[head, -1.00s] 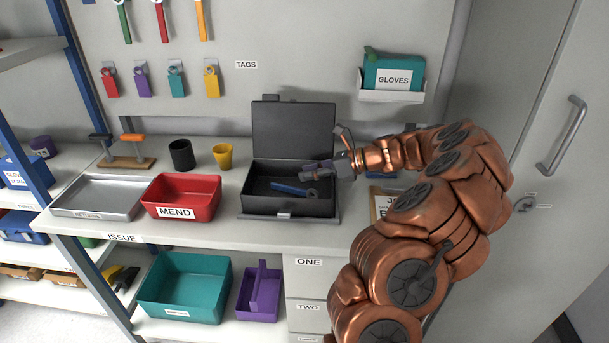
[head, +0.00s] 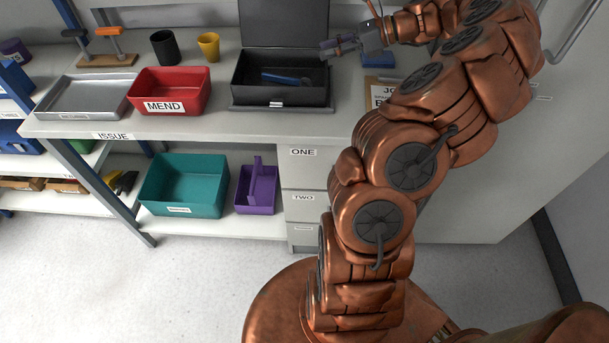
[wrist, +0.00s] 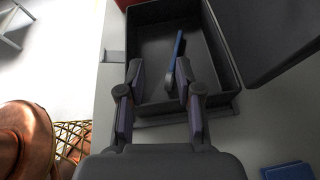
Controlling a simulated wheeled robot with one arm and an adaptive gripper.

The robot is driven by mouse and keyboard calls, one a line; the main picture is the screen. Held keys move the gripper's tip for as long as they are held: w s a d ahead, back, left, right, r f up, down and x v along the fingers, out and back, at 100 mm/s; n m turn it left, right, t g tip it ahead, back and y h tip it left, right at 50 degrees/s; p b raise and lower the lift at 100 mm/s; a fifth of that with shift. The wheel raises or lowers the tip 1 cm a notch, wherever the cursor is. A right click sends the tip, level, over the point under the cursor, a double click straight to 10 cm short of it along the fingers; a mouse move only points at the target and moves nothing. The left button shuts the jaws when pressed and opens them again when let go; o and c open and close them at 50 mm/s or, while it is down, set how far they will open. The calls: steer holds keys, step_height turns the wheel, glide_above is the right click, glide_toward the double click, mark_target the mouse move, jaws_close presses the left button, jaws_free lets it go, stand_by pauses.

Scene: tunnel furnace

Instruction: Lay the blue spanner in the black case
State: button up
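The black case (head: 278,103) stands open on the bench with its lid raised at the back. The blue spanner (head: 287,78) lies inside the case on its floor. My gripper (head: 325,48) is above the case's right rear side, apart from the spanner. In the wrist view my gripper (wrist: 160,72) has its two fingers spread with a gap between them. The spanner (wrist: 177,50) shows beyond that gap, partly hidden by the right finger, inside the case (wrist: 228,50).
A red MEND bin (head: 168,107) and a grey tray (head: 75,113) stand left of the case. Black (head: 164,47) and yellow (head: 209,46) cups stand behind. A flat blue object (head: 373,59) and a clipboard (head: 381,90) lie to the right.

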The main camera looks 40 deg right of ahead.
steer(key=a+r+n+g, duration=0.35)
steer(key=a+n, duration=0.35)
steer(key=a, duration=0.8)
steer(key=s+a+f+n+g+h, duration=0.1)
steer(key=s+a+n+g, duration=0.2)
steer(key=a, duration=0.4)
steer(key=s+a+n+g+h, duration=0.1)
steer(key=s+a+n+g, duration=0.15)
steer(key=a+n, duration=0.4)
steer(key=s+a+f+n+h, duration=0.1)
steer(key=s+f+n+h, duration=0.1)
steer(key=s, duration=0.5)
steer(key=s+f+n+g+h, duration=0.1)
steer(key=s+f+n+h, duration=0.2)
steer(key=s+n, duration=0.2)
steer(key=s+a+f+n+g+h, duration=0.1)
steer(key=s+f+n+h, duration=0.1)
steer(key=s, duration=0.9)
steer(key=shift+a+f+n+h, duration=0.35)
steer(key=shift+f+n, duration=0.3)
steer(key=shift+n, duration=0.6)
steer(key=shift+r, duration=0.1)
step_height(320, 180, up, 6)
steer(key=p, duration=0.5)
steer(key=shift+f+p, duration=0.25)
steer(key=shift+p, duration=0.1)
